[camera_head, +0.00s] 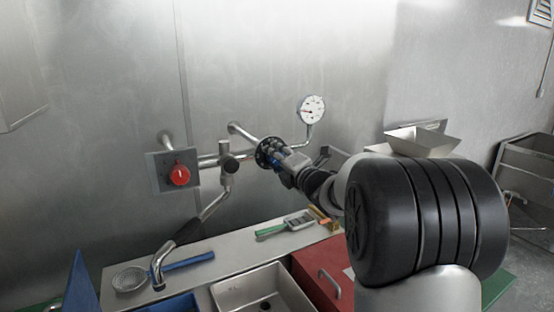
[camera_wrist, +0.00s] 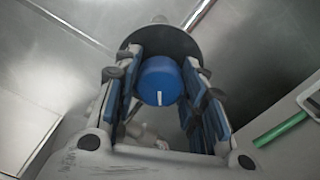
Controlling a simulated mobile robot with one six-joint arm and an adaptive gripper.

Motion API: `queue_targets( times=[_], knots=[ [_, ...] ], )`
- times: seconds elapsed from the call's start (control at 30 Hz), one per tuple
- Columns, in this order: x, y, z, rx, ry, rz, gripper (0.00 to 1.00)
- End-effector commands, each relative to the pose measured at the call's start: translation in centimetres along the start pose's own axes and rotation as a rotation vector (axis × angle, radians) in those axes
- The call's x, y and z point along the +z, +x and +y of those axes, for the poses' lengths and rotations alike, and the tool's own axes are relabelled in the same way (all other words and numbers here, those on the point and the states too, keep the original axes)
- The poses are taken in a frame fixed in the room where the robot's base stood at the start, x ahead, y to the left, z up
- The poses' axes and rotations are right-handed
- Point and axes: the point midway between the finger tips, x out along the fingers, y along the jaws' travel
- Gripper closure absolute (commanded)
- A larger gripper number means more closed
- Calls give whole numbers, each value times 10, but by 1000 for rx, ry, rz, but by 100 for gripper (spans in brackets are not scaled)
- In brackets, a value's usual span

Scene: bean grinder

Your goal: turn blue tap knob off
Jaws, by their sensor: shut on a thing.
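The blue tap knob (camera_wrist: 160,82) is round, with a white mark that points down in the wrist view. It sits in front of a dark round disc (camera_wrist: 160,40). In the head view, the disc (camera_head: 265,154) is on the pipework at the wall, and my gripper (camera_head: 276,156) covers most of the knob. My gripper (camera_wrist: 162,88) has one blue-padded finger on each side of the knob and is shut on it.
A red knob (camera_head: 180,175) on a grey plate is to the left. A pressure gauge (camera_head: 312,109) rises above my gripper. A bent spout (camera_head: 190,228) hangs over a counter with a sink (camera_head: 238,290). A brush (camera_head: 285,223) lies below my gripper.

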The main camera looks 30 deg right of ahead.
Motion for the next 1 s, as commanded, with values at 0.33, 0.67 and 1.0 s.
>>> queue_targets(
  times=[0.33,0.67,1.0],
  knots=[
    [0,0,0,-1,330,1,86],
    [0,0,0,-1,644,0,86],
    [0,0,0,-1,968,0,86]
  ],
)
